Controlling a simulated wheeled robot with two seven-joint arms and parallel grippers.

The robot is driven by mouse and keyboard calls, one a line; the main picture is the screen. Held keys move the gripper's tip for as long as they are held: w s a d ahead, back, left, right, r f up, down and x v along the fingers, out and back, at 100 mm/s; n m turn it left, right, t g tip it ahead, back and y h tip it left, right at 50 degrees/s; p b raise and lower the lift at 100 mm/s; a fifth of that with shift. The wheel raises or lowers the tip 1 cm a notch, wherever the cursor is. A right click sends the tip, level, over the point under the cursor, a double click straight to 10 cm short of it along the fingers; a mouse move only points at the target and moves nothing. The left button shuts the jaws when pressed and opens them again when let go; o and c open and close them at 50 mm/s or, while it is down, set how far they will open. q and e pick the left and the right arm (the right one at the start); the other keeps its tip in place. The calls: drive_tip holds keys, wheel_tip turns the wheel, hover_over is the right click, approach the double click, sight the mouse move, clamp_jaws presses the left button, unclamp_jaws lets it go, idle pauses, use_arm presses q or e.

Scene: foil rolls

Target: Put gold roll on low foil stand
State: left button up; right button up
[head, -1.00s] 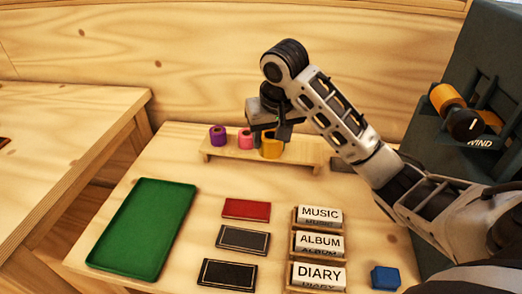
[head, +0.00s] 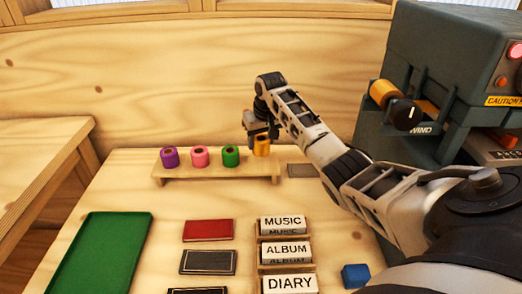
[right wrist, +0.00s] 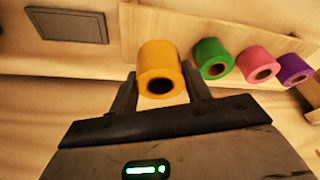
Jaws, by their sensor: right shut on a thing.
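The gold roll (head: 262,147) is between the fingers of my right gripper (head: 260,136), which is shut on it. In the head view it appears slightly above the right end of the low wooden stand (head: 200,176); whether it touches is unclear. The right wrist view shows the gold roll (right wrist: 158,58) upright between both fingers (right wrist: 160,85). Purple (head: 169,157), pink (head: 200,157) and green (head: 231,156) rolls stand in a row on the stand, to the left of the gold one. My left gripper is not in view.
A dark flat plate (head: 301,171) lies right of the stand. A green tray (head: 100,250), red card (head: 208,230), labelled blocks (head: 283,225) and blue cube (head: 356,275) lie nearer.

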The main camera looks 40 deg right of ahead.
sight(261, 149)
drive_tip(key=shift+w+d+f, duration=0.45)
drive_tip(key=shift+d+f, duration=0.05)
drive_tip(key=shift+f, duration=1.7)
drive_tip(key=shift+f, duration=0.15)
drive_tip(key=o, duration=1.1)
drive_tip(key=p+v, duration=0.1)
drive_tip(key=v, duration=1.1)
drive_tip(key=shift+s, duration=0.15)
drive_tip(key=b+x, duration=0.1)
drive_tip(key=x, duration=1.1)
drive_tip(key=shift+r, duration=1.35)
